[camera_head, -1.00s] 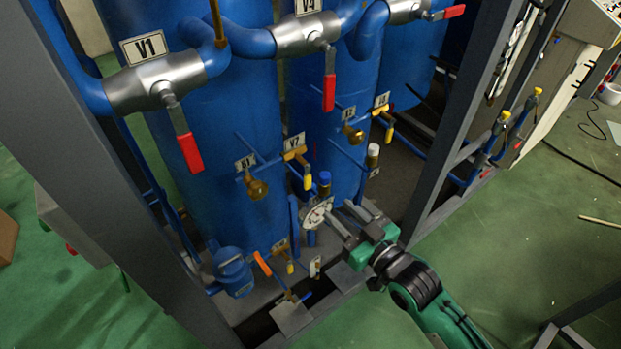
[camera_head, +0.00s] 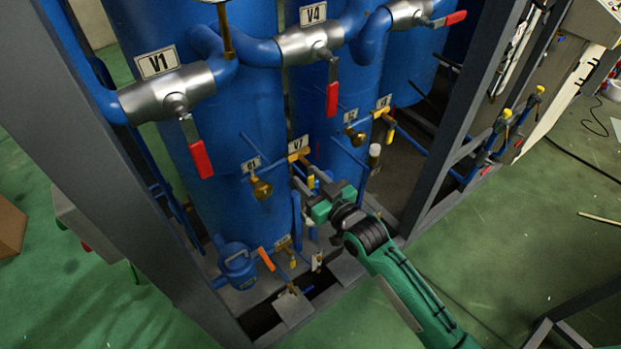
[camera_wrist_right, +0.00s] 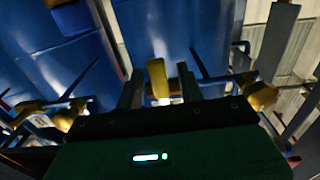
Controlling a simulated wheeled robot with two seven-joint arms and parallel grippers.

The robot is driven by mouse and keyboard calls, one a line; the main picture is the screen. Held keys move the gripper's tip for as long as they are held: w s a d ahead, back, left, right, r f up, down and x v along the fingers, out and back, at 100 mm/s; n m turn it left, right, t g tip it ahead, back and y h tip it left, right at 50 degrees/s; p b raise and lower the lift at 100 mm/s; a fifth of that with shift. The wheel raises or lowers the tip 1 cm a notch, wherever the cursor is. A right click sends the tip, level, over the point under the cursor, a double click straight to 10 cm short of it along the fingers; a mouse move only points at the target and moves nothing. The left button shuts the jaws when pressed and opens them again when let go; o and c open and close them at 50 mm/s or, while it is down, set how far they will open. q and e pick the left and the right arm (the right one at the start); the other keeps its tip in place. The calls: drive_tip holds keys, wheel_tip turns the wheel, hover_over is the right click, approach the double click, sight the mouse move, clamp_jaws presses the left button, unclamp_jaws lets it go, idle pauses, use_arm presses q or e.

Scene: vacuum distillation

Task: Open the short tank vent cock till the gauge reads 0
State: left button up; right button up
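The cock tagged V7 (camera_head: 297,155) has a brass body and a yellow handle (camera_head: 310,180) that hangs down, in front of the blue tanks. My right gripper (camera_head: 306,184) is at this handle. In the right wrist view the yellow handle (camera_wrist_right: 158,80) stands between my two spread fingers (camera_wrist_right: 161,92), with gaps on both sides, so the gripper is open around or just short of it. My left gripper is not in view.
Large valves V1 (camera_head: 165,95) and V4 (camera_head: 310,45) with red handles sit above. A brass cock with a yellow handle (camera_head: 388,125) is to the right, and an orange handle (camera_head: 265,258) is low left. A grey frame post (camera_head: 465,110) stands right of the tanks.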

drive_tip(key=shift+c, duration=0.5)
clamp_jaws()
drive_tip(key=w+d+r+n+p, duration=0.2)
drive_tip(key=d+r+n, duration=0.1)
drive_tip(key=n, duration=1.4)
drive_tip(key=shift+w+d+r, duration=0.35)
drive_tip(key=shift+r, duration=0.2)
drive_tip(key=shift+o, duration=0.5)
unclamp_jaws()
